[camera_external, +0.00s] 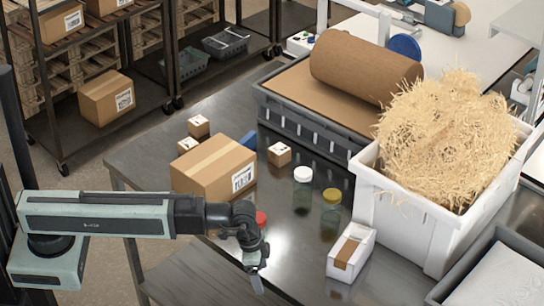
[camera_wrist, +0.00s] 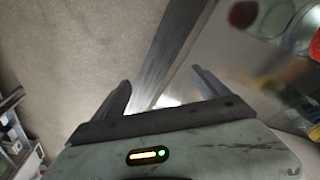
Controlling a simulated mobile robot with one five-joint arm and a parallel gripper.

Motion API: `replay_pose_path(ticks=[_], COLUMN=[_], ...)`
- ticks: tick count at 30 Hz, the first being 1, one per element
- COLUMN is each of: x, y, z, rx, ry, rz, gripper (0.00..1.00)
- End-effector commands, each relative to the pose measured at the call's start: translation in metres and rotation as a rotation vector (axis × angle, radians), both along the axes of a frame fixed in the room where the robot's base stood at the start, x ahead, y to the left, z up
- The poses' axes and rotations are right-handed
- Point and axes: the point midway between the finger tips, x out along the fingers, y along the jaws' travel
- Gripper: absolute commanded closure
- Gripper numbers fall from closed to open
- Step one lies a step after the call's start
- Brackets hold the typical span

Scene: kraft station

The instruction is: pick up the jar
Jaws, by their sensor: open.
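Three glass jars with coloured lids stand on the steel table: a white-lidded jar (camera_external: 303,174), a yellow-lidded jar (camera_external: 331,196) and a red-lidded jar (camera_external: 261,219). The red-lidded jar is partly hidden behind my wrist. My gripper (camera_external: 256,275) points downward near the table's front edge, in front of the red lid. In the wrist view my gripper (camera_wrist: 163,82) has its two fingers apart, with nothing between them. There a blurred dark red lid (camera_wrist: 242,14) shows at the upper right, off to the side of the fingers.
A large cardboard box (camera_external: 213,168) and small boxes (camera_external: 279,153) stand at the table's left. A white bin (camera_external: 400,216) of straw stands at right, with a small white box (camera_external: 350,252) before it. A grey tray (camera_external: 305,127) holds a brown roll (camera_external: 360,66).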

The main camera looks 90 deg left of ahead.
Motion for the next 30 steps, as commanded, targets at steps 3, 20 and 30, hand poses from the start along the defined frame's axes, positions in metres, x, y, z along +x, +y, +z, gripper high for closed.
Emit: replay_pose_path(ticks=[3, 20, 30], x=[0.012, -0.004, -0.004], y=[0.051, 0.204, 0.203], z=[0.030, 0.072, 0.044], rx=[0.037, 0.067, 0.067], ry=[0.036, 0.166, 0.165], rz=[-0.162, -0.753, -0.751], gripper=[0.15, 0.15, 0.15])
